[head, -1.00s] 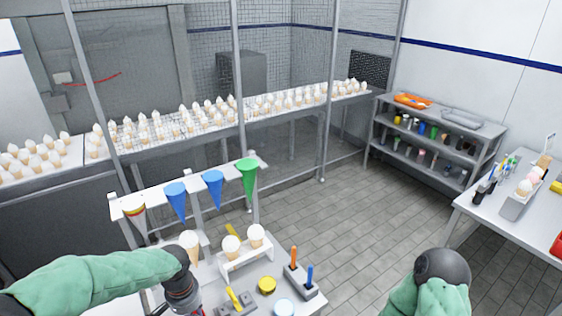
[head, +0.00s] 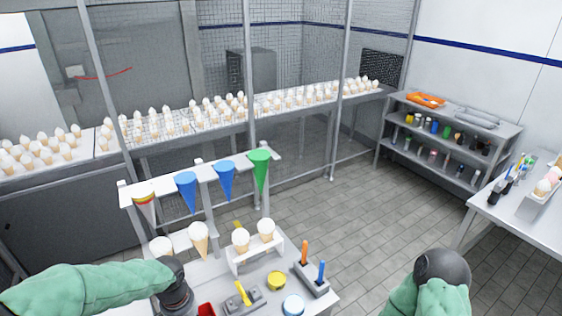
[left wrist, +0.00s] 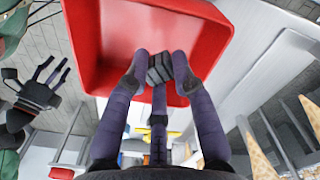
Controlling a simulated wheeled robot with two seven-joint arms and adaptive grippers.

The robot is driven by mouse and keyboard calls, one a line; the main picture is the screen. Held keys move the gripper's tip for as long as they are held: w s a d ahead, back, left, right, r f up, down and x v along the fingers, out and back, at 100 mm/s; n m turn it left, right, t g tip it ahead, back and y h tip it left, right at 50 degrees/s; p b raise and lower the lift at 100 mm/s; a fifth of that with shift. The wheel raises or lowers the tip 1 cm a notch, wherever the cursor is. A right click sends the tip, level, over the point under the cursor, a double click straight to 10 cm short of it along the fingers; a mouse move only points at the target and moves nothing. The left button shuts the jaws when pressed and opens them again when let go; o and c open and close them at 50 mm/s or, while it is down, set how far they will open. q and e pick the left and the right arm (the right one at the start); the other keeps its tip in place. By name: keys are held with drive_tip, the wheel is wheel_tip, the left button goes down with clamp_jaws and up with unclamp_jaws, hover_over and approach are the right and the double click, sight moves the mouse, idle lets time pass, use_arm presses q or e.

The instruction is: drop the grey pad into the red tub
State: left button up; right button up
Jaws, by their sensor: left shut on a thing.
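The grey pad (left wrist: 159,68) is a small dark grey block between the purple fingertips of my left gripper (left wrist: 160,75) in the left wrist view. My left gripper is shut on it. The red tub (left wrist: 92,40) lies behind the pad in that view, with the pad in front of its open inside. I cannot tell how high the pad is above the tub floor. In the head view only a red corner of the tub (head: 206,310) shows beside my left wrist, and the pad is hidden. My right gripper (left wrist: 50,72) is open and empty at the left of the left wrist view.
The bench holds a cone rack with blue (head: 187,192) and green (head: 259,170) cones, a white cone stand (head: 256,256), a yellow lid (head: 276,281) and a grey pen block (head: 313,281). Shelves (head: 450,125) and another table (head: 482,212) stand right. Floor between is clear.

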use_arm(q)
drive_tip(key=shift+f, duration=0.1)
drive_tip(key=o, duration=0.9)
wheel_tip(320, 180, up, 12)
idle(0.4)
